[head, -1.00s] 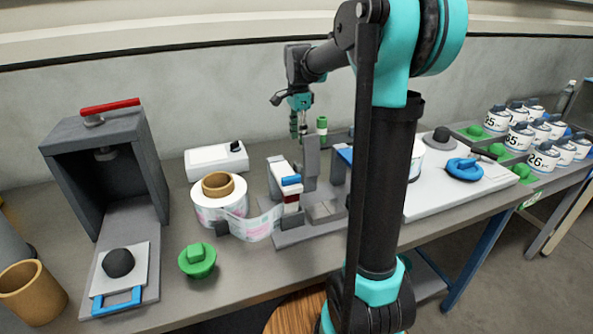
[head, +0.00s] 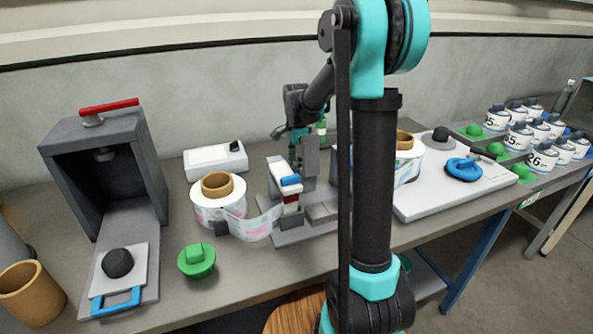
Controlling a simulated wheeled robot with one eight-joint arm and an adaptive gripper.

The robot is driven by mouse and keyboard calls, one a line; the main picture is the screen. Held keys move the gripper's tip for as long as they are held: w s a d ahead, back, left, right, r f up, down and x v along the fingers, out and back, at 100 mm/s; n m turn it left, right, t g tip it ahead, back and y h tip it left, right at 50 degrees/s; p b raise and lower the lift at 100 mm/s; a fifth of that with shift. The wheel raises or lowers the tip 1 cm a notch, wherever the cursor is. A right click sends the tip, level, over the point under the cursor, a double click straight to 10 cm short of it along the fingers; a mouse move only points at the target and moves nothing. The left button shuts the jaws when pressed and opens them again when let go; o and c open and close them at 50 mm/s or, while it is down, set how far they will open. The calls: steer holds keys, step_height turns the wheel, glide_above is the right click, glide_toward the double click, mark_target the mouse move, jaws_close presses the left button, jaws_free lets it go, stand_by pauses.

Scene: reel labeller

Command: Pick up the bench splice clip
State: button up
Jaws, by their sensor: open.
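My gripper (head: 294,160) is lowered behind the labelling fixture (head: 290,238), beside its grey upright post (head: 310,158). Its fingertips are partly hidden by the fixture, and I see nothing held in them. I cannot tell for certain which piece is the bench splice clip. A small blue piece (head: 290,180) sits on top of the fixture's white and red block, in front of my gripper. A small dark piece (head: 221,228) sits on the label strip by the label reel (head: 213,213). A small green-topped piece (head: 321,127) stands just right of my gripper, partly hidden.
A grey press (head: 110,130) with a red handle stands at left. A green knob (head: 196,260) lies in front of the reel. A white box (head: 215,160) stands behind it.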

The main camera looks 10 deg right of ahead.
steer(key=c, duration=1.1)
steer(key=shift+r, duration=0.1)
